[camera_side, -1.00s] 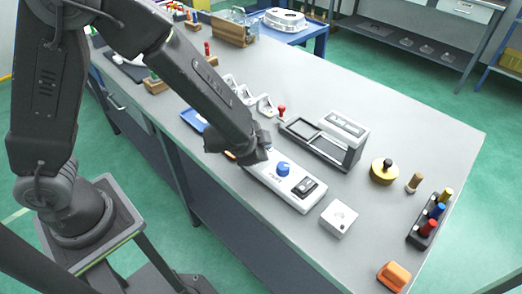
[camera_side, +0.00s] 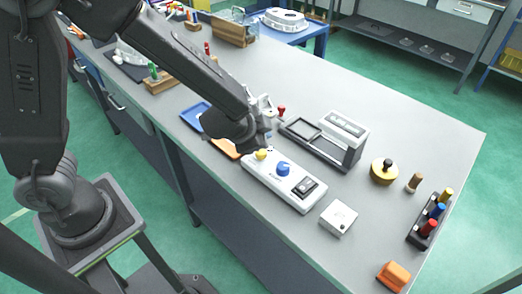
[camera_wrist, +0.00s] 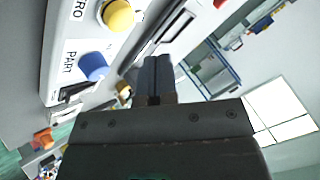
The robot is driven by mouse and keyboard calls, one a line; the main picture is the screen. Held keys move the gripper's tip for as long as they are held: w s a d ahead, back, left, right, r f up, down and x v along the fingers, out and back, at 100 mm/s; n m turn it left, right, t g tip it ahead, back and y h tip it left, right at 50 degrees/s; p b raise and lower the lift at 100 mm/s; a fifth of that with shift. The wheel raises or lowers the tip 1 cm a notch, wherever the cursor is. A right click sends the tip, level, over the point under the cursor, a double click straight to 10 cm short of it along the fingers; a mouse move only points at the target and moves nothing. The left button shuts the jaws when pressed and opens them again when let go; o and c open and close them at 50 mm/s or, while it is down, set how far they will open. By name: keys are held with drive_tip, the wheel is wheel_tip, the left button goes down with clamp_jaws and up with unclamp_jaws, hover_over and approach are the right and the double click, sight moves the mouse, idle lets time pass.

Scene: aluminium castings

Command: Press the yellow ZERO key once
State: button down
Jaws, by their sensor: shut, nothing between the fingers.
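The white control box (camera_side: 300,202) lies on the grey bench and carries a yellow key (camera_side: 261,154), a blue key (camera_side: 283,169) and a dark switch or display. In the wrist view the yellow key (camera_wrist: 118,15) stands beside a label ending in "RO", and the blue key (camera_wrist: 93,66) beside a "PART" label. My gripper (camera_side: 264,142) is just behind and above the yellow key in the side view. In the wrist view its shut, empty fingers (camera_wrist: 156,62) are to the right of both keys, apart from them. The exact height of the fingertips is hard to tell.
A grey weighing-type fixture (camera_side: 330,140) stands right behind the box. A white block (camera_side: 338,218) sits at its near end. A blue tray (camera_side: 196,116) and an orange item (camera_side: 226,147) lie to the left. A brass knobbed weight (camera_side: 384,171) stands further right.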

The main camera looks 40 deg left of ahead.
drive_tip(key=shift+r, duration=1.35)
